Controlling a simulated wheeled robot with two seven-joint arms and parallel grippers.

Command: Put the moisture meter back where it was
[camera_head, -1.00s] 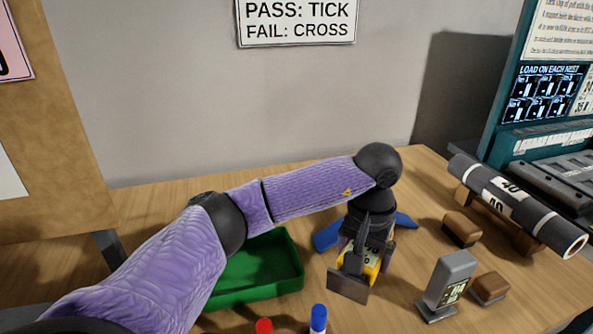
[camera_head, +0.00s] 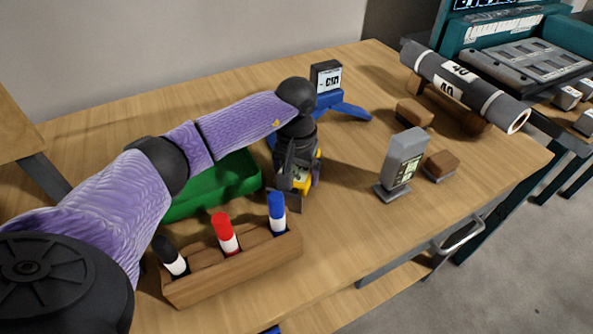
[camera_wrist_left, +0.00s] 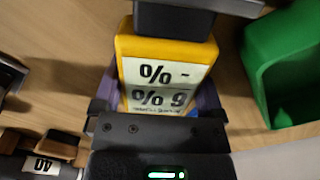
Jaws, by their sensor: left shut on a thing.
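The moisture meter (camera_head: 304,184) is a small yellow device with a pale label marked with % signs. My left gripper (camera_head: 298,178) is shut on it over the wooden table, right of the green tray. In the left wrist view the meter (camera_wrist_left: 165,50) sits between the purple-grey fingers of the gripper (camera_wrist_left: 158,98), its label facing the camera. A dark part covers its far end. I cannot tell whether the meter touches the table. My right gripper is not in view.
The green tray (camera_head: 235,178) lies left of the gripper, partly behind my arm. A wooden marker holder (camera_head: 235,268) stands in front. A blue stand with a small display (camera_head: 328,98) is behind. A grey device (camera_head: 403,160), brown blocks (camera_head: 414,112) and a grey roll (camera_head: 465,85) are right.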

